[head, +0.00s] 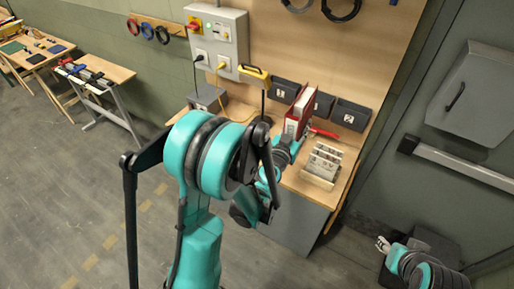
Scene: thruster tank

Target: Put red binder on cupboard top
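The red binder (303,104) stands roughly upright, slightly tilted, at the wooden worktop with its pale page edges showing. My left arm reaches across the middle of the head view, and its gripper (291,139) is at the binder's lower end. The fingers are small and partly hidden, so I cannot tell whether they grip it or whether the binder touches the worktop. A grey cupboard body (288,226) shows below the wooden top (341,180). My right gripper (382,244) is low at the right, away from the binder; its finger opening is unclear.
Dark bins (350,115) line the back of the worktop. A metal rack (322,163) stands at its front right, and a red-handled tool (324,133) lies behind it. A grey control box (218,40) and a grey wall cabinet (478,98) are mounted above. Open floor (70,190) lies left.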

